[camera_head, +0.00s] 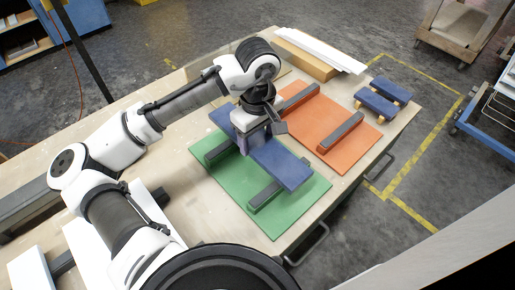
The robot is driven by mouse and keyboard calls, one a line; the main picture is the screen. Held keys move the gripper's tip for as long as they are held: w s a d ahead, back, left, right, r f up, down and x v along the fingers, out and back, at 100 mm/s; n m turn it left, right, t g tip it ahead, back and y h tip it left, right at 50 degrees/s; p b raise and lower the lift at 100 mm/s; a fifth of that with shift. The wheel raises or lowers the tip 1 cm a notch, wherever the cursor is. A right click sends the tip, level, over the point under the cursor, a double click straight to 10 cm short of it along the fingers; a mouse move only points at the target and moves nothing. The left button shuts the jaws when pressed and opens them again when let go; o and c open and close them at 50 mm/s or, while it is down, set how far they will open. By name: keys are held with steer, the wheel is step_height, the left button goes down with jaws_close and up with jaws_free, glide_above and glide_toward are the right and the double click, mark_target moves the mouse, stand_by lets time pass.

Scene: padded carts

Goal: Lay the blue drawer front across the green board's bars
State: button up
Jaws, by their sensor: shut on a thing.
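A blue drawer front (285,167) is at the green board (232,201), running crosswise over its two dark padded bars (266,194). My gripper (256,143) points down at the blue drawer front and is shut on it near its middle. The fingertips are partly hidden by the gripper body. I cannot tell whether the drawer front rests on the bars or hangs just above them. Its far end shows at the upper left, beyond my wrist.
An orange board (345,155) with two dark bars lies to the right of the green board. Smaller blue pieces (378,104) lie at the table's right end. White panels (318,50) and a cardboard-coloured box (303,62) are at the back. More white panels lie at the lower left.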

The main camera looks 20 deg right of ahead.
mark_target(258, 141)
steer(key=shift+f, duration=2.75)
steer(key=shift+f, duration=0.15)
steer(key=o, duration=1.2)
step_height(258, 141, up, 12)
steer(key=shift+r+b, duration=0.15)
steer(key=shift+b, duration=0.3)
